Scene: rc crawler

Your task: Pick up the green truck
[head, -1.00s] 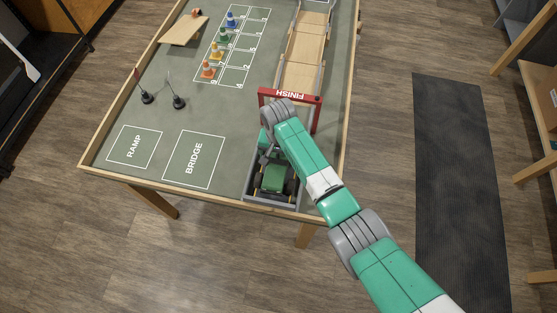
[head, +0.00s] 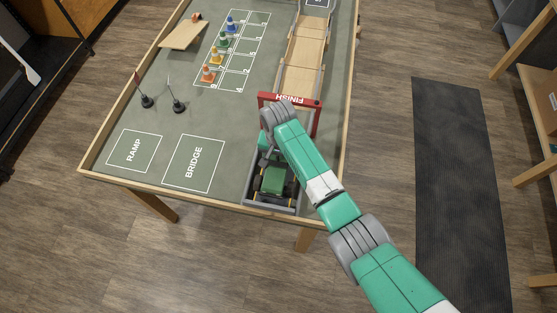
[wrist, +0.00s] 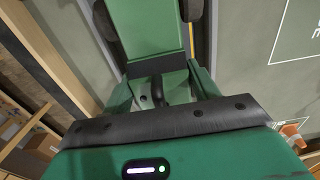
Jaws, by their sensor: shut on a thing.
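The green truck (head: 273,181) is inside a grey-walled bay at the near end of the table in the head view, with dark wheels at its sides. In the wrist view its green body (wrist: 150,28) fills the top middle, with dark tyres beside it. My gripper (wrist: 160,76) is shut on the truck, its green fingers on either side of a dark part of it. In the head view my wrist covers the truck's far end and the fingertips. I cannot tell whether the wheels touch the bay floor.
A red FINISH arch (head: 290,98) stands just beyond my wrist, with a wooden track (head: 302,50) behind it. Coloured cones (head: 208,74) stand on a marked grid to the left. The RAMP square (head: 134,150) and BRIDGE square (head: 194,163) are empty.

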